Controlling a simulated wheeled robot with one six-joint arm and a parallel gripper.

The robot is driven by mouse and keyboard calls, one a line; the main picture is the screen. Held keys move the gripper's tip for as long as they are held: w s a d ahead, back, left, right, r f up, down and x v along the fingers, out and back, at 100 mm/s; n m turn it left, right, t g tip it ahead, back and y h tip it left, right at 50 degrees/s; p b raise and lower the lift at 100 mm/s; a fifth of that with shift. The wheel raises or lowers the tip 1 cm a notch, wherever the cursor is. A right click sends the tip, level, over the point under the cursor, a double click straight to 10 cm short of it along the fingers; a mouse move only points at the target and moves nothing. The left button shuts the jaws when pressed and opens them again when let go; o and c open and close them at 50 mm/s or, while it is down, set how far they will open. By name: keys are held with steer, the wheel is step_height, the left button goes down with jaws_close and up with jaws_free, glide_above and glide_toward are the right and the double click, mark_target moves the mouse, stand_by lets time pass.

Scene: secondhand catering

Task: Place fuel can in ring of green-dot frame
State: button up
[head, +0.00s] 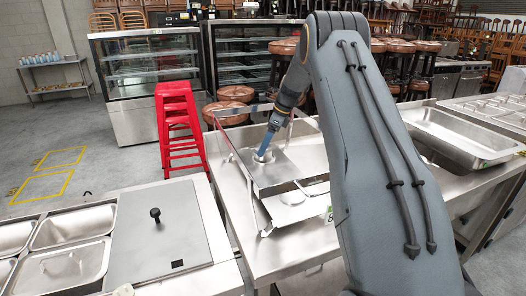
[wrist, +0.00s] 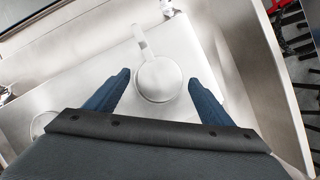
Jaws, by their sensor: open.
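My gripper (head: 265,153) points down over a metal chafing frame (head: 222,137) on the steel counter. In the wrist view my gripper (wrist: 160,92) is open. Its blue fingers lie either side of a round silver piece with a flat handle (wrist: 158,80); I cannot tell whether they touch it. In the head view a small pale round piece (head: 263,157) shows at the fingertips. I cannot tell whether this is the fuel can or a lid. A green mark (head: 330,213) shows at the frame's right, partly hidden by my arm.
Another round rim (wrist: 41,122) shows left in the wrist view. A lidded counter with inset pans (head: 160,230) stands front left, with a red stool (head: 178,125) behind. A steel pan (head: 462,135) is at right.

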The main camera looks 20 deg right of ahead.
steer(key=b+v, duration=0.3)
steer(key=v, duration=0.6)
steer(key=shift+r, duration=0.1)
